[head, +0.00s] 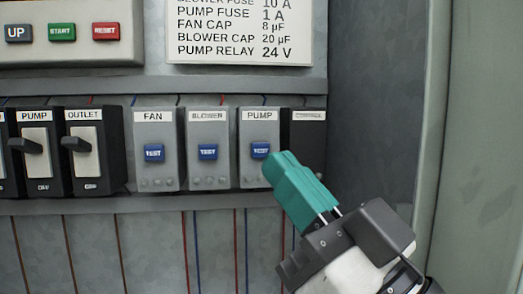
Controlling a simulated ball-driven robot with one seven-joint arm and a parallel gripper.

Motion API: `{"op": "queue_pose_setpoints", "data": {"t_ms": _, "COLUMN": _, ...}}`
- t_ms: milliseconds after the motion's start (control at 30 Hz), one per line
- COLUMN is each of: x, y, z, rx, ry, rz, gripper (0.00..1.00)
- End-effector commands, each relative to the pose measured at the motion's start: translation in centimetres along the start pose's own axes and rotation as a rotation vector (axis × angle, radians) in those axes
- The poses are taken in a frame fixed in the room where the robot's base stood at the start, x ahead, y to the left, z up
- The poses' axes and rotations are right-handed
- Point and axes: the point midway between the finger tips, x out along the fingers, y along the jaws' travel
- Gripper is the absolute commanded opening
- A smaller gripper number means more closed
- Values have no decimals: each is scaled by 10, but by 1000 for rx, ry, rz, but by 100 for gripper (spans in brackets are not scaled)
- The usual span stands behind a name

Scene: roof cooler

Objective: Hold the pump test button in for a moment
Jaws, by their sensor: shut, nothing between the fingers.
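The pump relay (259,125) is a grey module labelled PUMP, at the right of a row of three. Its blue TEST button (260,150) shows just above the tips of my gripper (279,168). The teal fingers of my gripper are shut with nothing between them and point up and left at the relay. They cover the relay's lower right part. I cannot tell whether the tips touch the button.
FAN (153,125) and BLOWER (207,127) modules with like blue buttons stand to the left. Further left are PUMP (37,137) and OUTLET (86,137) switches with levers. A dark module (308,140) stands right of the pump relay, near the cabinet's side wall (372,110).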

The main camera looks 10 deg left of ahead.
Motion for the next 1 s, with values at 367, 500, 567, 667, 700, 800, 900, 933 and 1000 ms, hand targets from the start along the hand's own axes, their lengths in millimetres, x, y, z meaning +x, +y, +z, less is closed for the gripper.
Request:
{"op": "queue_pose_setpoints", "data": {"t_ms": 367, "x": 33, "y": 25, "z": 24, "rx": -1, "ry": -2, "rz": 1, "gripper": 0}}
{"op": "queue_pose_setpoints", "data": {"t_ms": 500, "x": 44, "y": 32, "z": 33, "rx": -1, "ry": -2, "rz": 0, "gripper": 0}}
{"op": "queue_pose_setpoints", "data": {"t_ms": 567, "x": 48, "y": 35, "z": 36, "rx": -1, "ry": -2, "rz": 0, "gripper": 0}}
{"op": "queue_pose_setpoints", "data": {"t_ms": 667, "x": 53, "y": 39, "z": 39, "rx": -1, "ry": -1, "rz": 1, "gripper": 0}}
{"op": "queue_pose_setpoints", "data": {"t_ms": 700, "x": 54, "y": 40, "z": 40, "rx": 0, "ry": -1, "rz": 0, "gripper": 0}}
{"op": "queue_pose_setpoints", "data": {"t_ms": 800, "x": 56, "y": 41, "z": 41, "rx": 0, "ry": -1, "rz": 1, "gripper": 0}}
{"op": "queue_pose_setpoints", "data": {"t_ms": 900, "x": 56, "y": 42, "z": 42, "rx": 0, "ry": -1, "rz": 1, "gripper": 0}}
{"op": "queue_pose_setpoints", "data": {"t_ms": 933, "x": 57, "y": 42, "z": 42, "rx": 0, "ry": -1, "rz": 1, "gripper": 0}}
{"op": "queue_pose_setpoints", "data": {"t_ms": 1000, "x": 56, "y": 42, "z": 42, "rx": 0, "ry": -1, "rz": 1, "gripper": 0}}
